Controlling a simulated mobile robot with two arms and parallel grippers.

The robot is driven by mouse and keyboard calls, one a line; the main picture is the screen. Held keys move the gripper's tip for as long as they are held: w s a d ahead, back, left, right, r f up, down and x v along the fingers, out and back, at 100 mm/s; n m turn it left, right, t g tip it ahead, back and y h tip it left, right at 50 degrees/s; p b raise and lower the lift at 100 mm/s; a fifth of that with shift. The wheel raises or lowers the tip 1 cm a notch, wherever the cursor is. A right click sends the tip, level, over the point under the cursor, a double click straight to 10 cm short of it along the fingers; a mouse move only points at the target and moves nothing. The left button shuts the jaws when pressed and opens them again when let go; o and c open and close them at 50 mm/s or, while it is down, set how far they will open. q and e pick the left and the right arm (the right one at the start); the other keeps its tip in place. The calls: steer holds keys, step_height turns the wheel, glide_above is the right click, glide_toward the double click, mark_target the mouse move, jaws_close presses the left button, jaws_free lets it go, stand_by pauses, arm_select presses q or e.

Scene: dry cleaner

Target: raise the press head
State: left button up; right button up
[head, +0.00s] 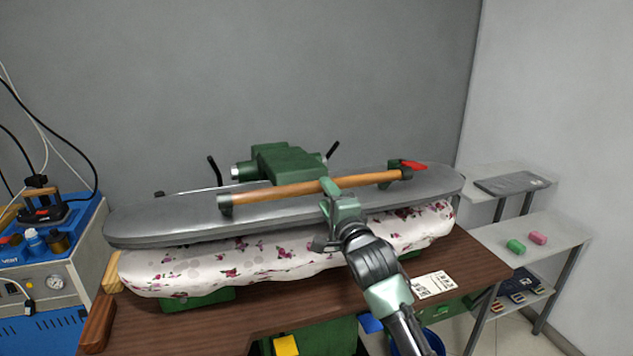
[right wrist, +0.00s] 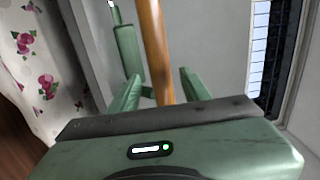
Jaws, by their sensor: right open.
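The press head (head: 160,219) is a long grey metal plate lying low over the padded floral buck (head: 270,256). A wooden handle bar (head: 275,190) runs along its top front, held by dark brackets. My right gripper (head: 330,190) is at the middle of this bar. In the right wrist view the wooden bar (right wrist: 155,50) passes between the two green fingers of the open gripper (right wrist: 163,92). I cannot tell whether a finger touches it. My left gripper is not in view.
A green machine body (head: 285,163) with black levers stands behind the press head. A paper slip (head: 433,285) lies on the brown table (head: 300,325). A blue-topped steam unit (head: 50,260) stands at left, and grey shelves (head: 530,240) with small items stand at right.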

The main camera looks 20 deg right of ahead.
steer(key=w+p, duration=0.2)
steer(key=w, duration=0.5)
steer(key=shift+w+a+r, duration=0.15)
steer(key=shift+w+r, duration=0.05)
steer(key=shift+w, duration=0.1)
jaws_close()
stand_by(1.3)
